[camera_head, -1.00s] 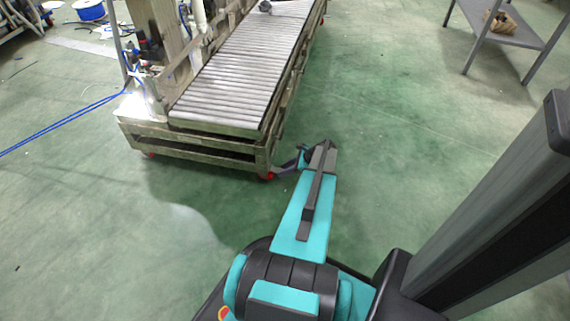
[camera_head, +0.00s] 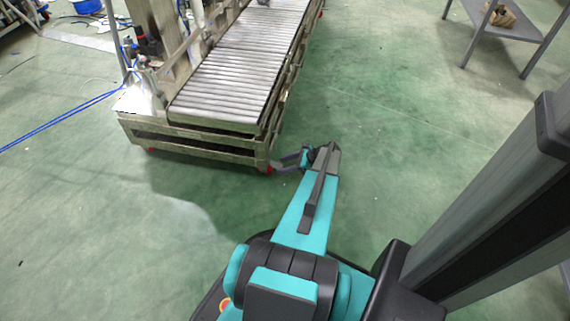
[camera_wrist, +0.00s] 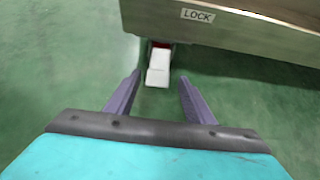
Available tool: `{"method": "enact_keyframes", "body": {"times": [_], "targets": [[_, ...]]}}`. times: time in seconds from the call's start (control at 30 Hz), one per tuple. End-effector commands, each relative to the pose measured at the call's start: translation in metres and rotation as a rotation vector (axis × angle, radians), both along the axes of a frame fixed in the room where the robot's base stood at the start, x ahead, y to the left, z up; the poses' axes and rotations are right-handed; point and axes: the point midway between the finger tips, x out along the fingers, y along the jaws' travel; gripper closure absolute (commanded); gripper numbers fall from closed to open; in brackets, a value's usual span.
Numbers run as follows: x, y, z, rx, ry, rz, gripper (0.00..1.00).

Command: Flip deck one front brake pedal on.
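The brake pedal (camera_wrist: 158,66) is a small white tab with red at its upper end. In the wrist view it sticks out below a metal frame rail marked LOCK (camera_wrist: 198,15). My gripper (camera_wrist: 159,77) is open, its two dark fingers pointing toward the pedal, one to each side of it in the picture. I cannot tell whether either finger touches it. In the head view my gripper (camera_head: 288,161) is beside the near right corner of the roller deck (camera_head: 200,148), by a red caster part (camera_head: 265,169).
Green floor (camera_head: 400,150) is open to the right of the deck. A grey table (camera_head: 500,25) stands at the upper right. A blue hose (camera_head: 60,122) runs to the deck's left side. A metal post assembly (camera_head: 160,40) stands along the deck's left.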

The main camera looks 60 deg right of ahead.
Motion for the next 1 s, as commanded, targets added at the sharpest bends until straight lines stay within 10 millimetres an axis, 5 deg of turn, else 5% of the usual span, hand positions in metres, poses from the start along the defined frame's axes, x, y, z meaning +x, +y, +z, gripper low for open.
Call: {"method": "enact_keyframes", "body": {"times": [0.53,1.0], "targets": [[-0.009,-0.001,0.009,0.003,0.001,0.004,0.52],[-0.062,-0.018,0.052,0.002,0.001,0.001,0.52]]}}
